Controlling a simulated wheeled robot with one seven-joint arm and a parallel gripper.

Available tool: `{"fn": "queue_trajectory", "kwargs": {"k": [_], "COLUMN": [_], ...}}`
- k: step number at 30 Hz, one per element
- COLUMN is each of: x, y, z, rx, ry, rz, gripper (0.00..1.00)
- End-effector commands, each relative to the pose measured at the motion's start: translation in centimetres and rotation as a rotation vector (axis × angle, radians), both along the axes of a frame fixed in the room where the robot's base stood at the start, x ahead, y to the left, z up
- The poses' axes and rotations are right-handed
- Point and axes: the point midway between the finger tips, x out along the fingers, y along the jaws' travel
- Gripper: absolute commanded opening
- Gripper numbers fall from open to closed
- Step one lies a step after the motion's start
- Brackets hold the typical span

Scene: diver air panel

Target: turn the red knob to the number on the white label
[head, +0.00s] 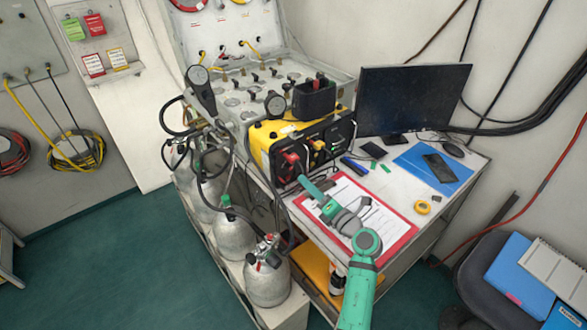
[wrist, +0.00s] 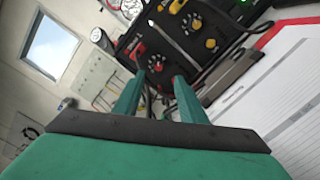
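The black-fronted panel box with yellow sides (head: 262,140) stands on the bench. A red knob (head: 291,158) shows on its front in the head view, just beyond my gripper (head: 302,180). In the wrist view, my gripper's two green fingers (wrist: 158,80) are spread, with a gap between them. I cannot tell whether a fingertip touches anything. A small pale patch (head: 288,129) on top of the box may be the white label; no number is readable.
A red clipboard with paper (head: 397,232) lies under my arm. A monitor (head: 413,98) stands right of the box. A yellow tape roll (head: 422,208) and blue folder (head: 432,166) lie on the bench. Hoses and grey cylinders (head: 234,240) crowd the left.

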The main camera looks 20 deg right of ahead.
Motion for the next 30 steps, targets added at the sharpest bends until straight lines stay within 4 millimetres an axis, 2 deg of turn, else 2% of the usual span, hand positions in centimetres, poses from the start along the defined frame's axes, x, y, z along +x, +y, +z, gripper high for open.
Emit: {"fn": "queue_trajectory", "kwargs": {"k": [9, 15, 28, 30], "x": [5.5, 7.6, 8.4, 8.3], "y": [1.7, 2.1, 2.3, 2.2], "z": [0.0, 0.0, 0.0, 0.0], "rx": [-0.001, 0.0, 0.0, 0.0], "ry": [0.0, 0.0, 0.0, 0.0], "rz": [0.002, -0.001, -0.004, -0.004], "gripper": [0.38, 0.38, 0.38, 0.21]}}
